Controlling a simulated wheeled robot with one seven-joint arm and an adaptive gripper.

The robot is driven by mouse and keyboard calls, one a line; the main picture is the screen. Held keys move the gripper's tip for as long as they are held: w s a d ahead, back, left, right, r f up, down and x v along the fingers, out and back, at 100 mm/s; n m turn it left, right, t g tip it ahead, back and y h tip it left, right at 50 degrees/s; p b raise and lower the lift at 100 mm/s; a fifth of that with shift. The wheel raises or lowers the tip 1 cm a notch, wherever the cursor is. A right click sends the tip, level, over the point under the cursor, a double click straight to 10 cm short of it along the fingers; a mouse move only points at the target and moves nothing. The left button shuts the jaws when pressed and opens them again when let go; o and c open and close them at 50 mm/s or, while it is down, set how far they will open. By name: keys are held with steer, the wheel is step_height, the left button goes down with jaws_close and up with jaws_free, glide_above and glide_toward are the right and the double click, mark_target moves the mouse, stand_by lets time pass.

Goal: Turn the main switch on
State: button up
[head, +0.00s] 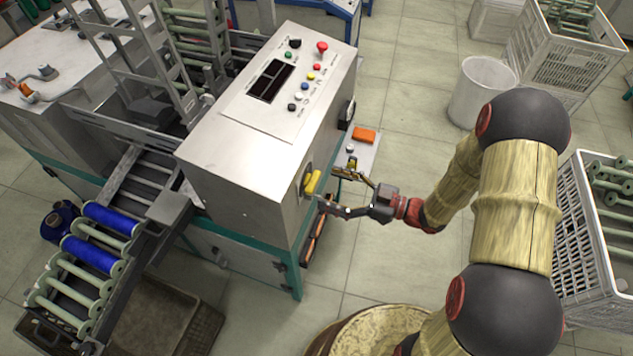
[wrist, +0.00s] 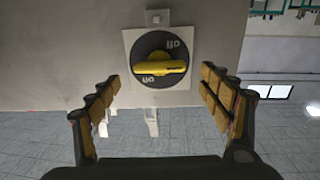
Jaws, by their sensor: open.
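The main switch is a yellow handle (head: 313,182) on the end face of the grey metal machine cabinet (head: 235,165). In the wrist view the yellow handle (wrist: 160,68) lies almost level across a dark round dial on a pale square plate (wrist: 131,42). Small light lettering on the dial appears turned over, one mark at upper right and one at lower left. My gripper (head: 330,188) is open, in front of the switch. In the wrist view its padded fingers (wrist: 160,80) stand to either side of the dial, apart from the handle, with nothing between them.
The cabinet top has buttons, including a red one (head: 322,47), and a dark display (head: 271,80). A small shelf with an orange item (head: 364,135) stands beyond my gripper. A white bin (head: 478,92) and crates stand to the right. Tiled floor lies open between.

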mark_target(317, 182)
steer(key=shift+b+x, duration=0.45)
steer(key=shift+x, duration=1.9)
steer(key=shift+c, duration=1.3)
steer(key=c, duration=0.9)
